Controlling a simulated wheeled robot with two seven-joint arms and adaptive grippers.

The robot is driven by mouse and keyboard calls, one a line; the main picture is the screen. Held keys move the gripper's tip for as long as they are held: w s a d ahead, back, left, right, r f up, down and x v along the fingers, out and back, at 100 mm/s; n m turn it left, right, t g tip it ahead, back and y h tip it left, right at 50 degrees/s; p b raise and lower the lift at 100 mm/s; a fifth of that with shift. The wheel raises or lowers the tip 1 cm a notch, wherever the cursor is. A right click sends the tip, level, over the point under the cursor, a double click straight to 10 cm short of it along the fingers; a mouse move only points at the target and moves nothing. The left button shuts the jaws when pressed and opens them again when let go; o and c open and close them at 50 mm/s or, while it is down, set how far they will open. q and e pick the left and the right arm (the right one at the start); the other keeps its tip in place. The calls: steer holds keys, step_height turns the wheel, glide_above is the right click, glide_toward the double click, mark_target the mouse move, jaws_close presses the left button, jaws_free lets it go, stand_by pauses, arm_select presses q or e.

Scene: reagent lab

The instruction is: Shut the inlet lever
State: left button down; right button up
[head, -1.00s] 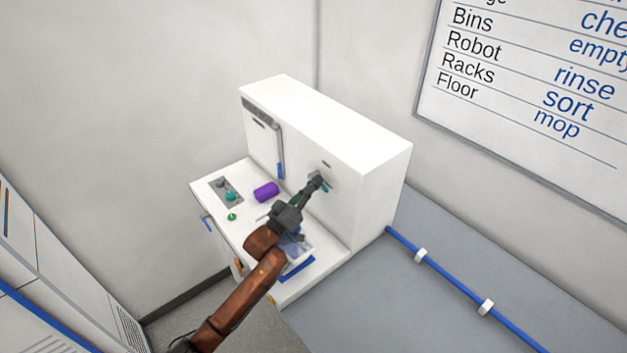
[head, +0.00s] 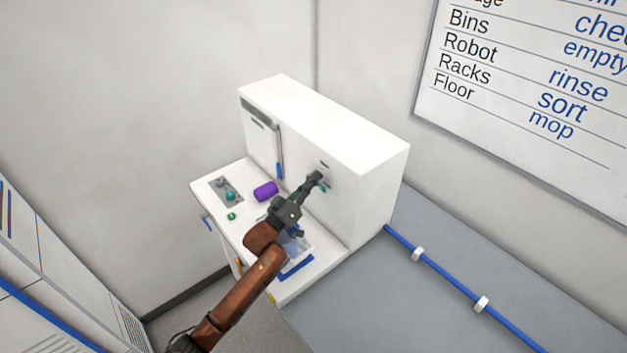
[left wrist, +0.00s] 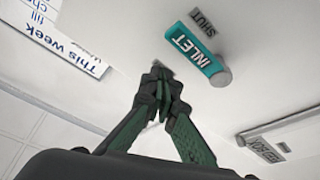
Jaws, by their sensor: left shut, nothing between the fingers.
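The inlet lever (left wrist: 197,48) is a teal bar marked INLET, on the white front of the machine (head: 355,200). In the head view only a small teal bit of the lever (head: 323,188) shows by my fingertips. My left gripper (left wrist: 158,84) is shut and empty; it also shows in the head view (head: 317,177). In the left wrist view its fingertips appear left of the lever, with a visible gap. My right gripper is out of view.
The machine's lower deck holds a purple cylinder (head: 265,191), a panel with knobs (head: 226,191), a green button (head: 231,216) and a blue-edged tray (head: 296,267) partly behind my arm. A blue pipe (head: 450,282) runs along the grey surface at right.

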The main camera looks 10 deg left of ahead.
arm_select(q)
step_height(320, 180, up, 2)
steer(key=shift+r+p, duration=0.2)
steer(key=shift+p, duration=0.4)
steer(key=w+a+f+b+v, duration=0.1)
steer(key=b+v, duration=0.2)
steer(key=v, duration=0.7)
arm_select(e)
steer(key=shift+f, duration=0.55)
arm_select(q)
steer(key=shift+s+a+f, duration=0.1)
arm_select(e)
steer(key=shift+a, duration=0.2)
